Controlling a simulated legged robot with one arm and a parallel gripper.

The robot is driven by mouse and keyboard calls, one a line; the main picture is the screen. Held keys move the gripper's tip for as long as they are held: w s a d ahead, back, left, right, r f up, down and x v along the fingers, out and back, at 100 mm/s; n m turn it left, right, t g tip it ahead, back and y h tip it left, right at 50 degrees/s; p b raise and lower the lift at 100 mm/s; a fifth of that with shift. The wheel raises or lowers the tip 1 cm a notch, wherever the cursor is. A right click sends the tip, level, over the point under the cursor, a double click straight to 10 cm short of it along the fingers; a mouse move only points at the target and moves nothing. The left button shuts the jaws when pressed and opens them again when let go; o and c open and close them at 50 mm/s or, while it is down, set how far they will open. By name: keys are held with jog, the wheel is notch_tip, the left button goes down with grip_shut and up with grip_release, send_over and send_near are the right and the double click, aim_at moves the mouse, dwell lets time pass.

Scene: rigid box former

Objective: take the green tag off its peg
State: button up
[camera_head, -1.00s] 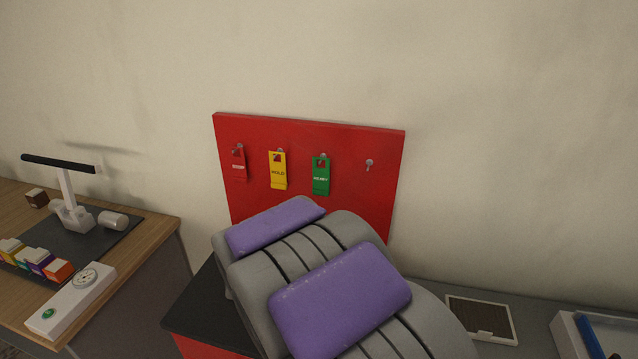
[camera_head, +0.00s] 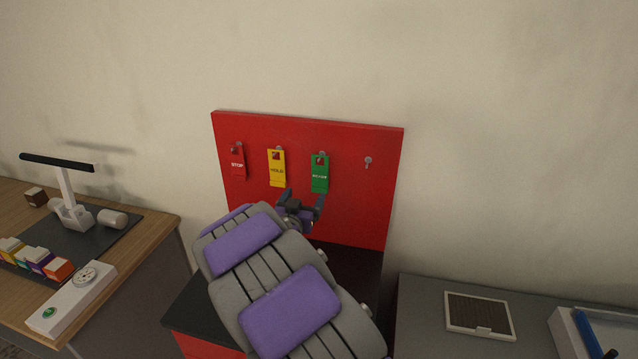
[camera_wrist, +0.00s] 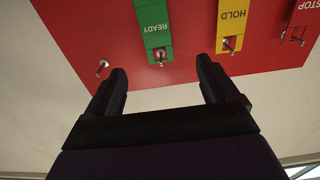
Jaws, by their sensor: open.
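The green tag (camera_head: 320,176) hangs on its peg on the red board (camera_head: 310,225), right of the yellow tag (camera_head: 277,170). In the wrist view the scene is inverted; the green tag (camera_wrist: 154,27) reads READY, and its peg (camera_wrist: 160,58) pokes through the hole at its end. My gripper (camera_head: 304,199) is just below the green tag in the head view. In the wrist view my gripper (camera_wrist: 162,72) is open and empty. Its two dark fingers stand either side of the green tag's peg, and no contact with the tag shows.
A red STOP tag (camera_head: 238,163) hangs at the left. A bare peg (camera_head: 368,162) is at the right, near one finger in the wrist view. A desk (camera_head: 150,225) stands left; a grey surface with a framed panel (camera_head: 480,315) lies right.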

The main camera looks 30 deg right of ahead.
send_near(320, 171)
jog(key=w, duration=0.1)
jog(key=shift+s+d+b+x, duration=0.15)
jog(key=shift+b+x, duration=0.15)
jog(key=shift+x, duration=1.55)
jog(key=shift+s+d+b+x, duration=0.1)
jog(key=shift+b+x, duration=0.2)
jog(key=shift+x, duration=1.5)
jog(key=shift+f, duration=0.1)
jog(key=c, duration=1.1)
jog(key=shift+c, duration=0.2)
